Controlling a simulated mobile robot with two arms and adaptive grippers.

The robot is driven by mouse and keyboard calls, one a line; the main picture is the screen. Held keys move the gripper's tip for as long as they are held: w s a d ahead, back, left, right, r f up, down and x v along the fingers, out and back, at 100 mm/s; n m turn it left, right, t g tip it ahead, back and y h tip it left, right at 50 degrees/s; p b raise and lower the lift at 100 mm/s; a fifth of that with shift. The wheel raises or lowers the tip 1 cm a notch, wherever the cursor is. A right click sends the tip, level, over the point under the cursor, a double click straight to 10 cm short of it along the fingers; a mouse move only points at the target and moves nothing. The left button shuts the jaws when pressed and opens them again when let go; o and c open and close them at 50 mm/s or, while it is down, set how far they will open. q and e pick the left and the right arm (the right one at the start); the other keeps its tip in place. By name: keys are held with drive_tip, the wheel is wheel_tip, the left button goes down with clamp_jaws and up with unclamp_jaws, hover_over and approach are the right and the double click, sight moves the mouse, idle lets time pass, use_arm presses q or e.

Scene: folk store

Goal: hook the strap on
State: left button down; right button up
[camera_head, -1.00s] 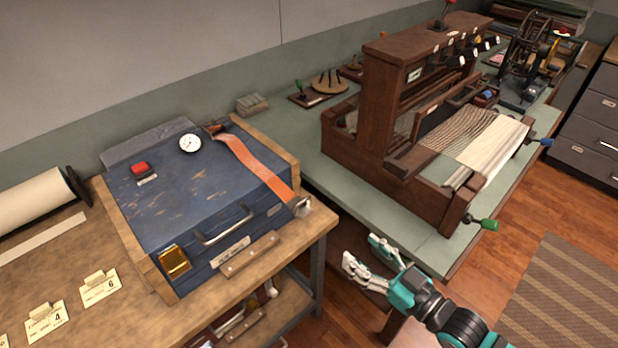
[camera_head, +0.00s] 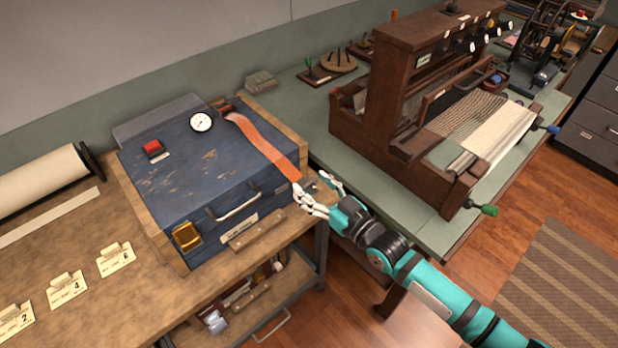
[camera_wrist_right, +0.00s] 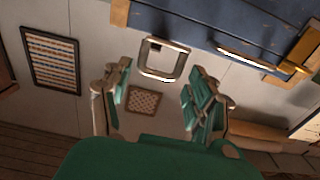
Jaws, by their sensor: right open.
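The orange strap (camera_head: 262,145) lies across the lid of the blue case (camera_head: 195,172) and runs to its front right corner. In the right wrist view a metal loop (camera_wrist_right: 163,60) shows at the edge of the blue case (camera_wrist_right: 215,20), ahead of my fingers. I take it to be the strap's end. My right gripper (camera_head: 314,188) is open at that corner; in the wrist view (camera_wrist_right: 160,95) its fingers stand apart on either side below the loop, with nothing between them. The fingers hide the strap's end in the head view. My left gripper is not in view.
The case has a gauge (camera_head: 201,122), a red button (camera_head: 152,148), a front handle (camera_head: 236,208) and a brass latch (camera_head: 186,237). It stands on a wooden bench (camera_head: 150,295). A wooden loom (camera_head: 385,125) stands on the green table to the right. Numbered cards (camera_head: 66,290) lie at left.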

sight(296, 172)
drive_tip(key=shift+x, duration=0.95)
drive_tip(key=c, duration=1.1)
drive_tip(key=shift+w+f, duration=0.1)
clamp_jaws()
drive_tip(key=shift+w+a+f, duration=0.1)
drive_tip(key=shift+w+f, duration=0.05)
